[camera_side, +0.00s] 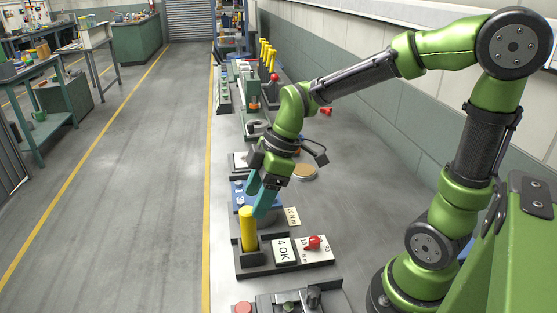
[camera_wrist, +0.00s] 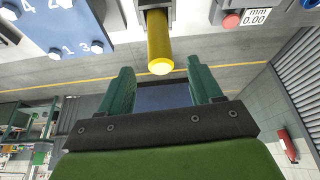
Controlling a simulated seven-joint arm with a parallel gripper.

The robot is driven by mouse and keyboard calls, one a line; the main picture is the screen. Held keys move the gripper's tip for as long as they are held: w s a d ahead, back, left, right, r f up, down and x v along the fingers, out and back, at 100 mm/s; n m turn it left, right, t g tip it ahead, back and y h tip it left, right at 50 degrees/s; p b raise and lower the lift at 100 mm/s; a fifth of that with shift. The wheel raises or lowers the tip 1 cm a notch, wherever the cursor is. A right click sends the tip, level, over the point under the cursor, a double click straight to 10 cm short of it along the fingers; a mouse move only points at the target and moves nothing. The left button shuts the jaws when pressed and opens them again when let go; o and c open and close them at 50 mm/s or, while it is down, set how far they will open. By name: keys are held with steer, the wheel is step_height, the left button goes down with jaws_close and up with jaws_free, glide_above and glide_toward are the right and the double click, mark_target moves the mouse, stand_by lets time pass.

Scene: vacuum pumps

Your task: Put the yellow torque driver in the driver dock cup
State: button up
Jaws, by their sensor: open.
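The yellow torque driver (camera_side: 248,230) stands upright at the left end of a black dock base (camera_side: 285,266) in the side view. Its lower end is hidden in or behind the dark holder there, so I cannot tell how deep it sits. My gripper (camera_side: 259,199) is open and empty, with its teal fingers close to the driver's top. In the wrist view the driver (camera_wrist: 160,42) points its rounded end toward the gap between my open fingers (camera_wrist: 161,68). It looks apart from both fingers. Its far end meets a dark square socket (camera_wrist: 155,5).
A blue block with bolts (camera_side: 238,194) stands just behind. A fixture with a red button (camera_side: 243,308) is in front. Bare bench (camera_side: 350,185) lies to the right.

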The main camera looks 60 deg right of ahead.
steer(key=s+d+r+m+t+h, duration=0.1)
steer(key=s+d+r+m+t, duration=0.2)
steer(key=s+r+m, duration=0.4)
steer(key=s+m+t, duration=0.1)
steer(key=s+m, duration=0.1)
steer(key=m, duration=0.5)
steer(key=shift+h, duration=0.3)
steer(key=shift+d, duration=0.1)
stand_by(0.6)
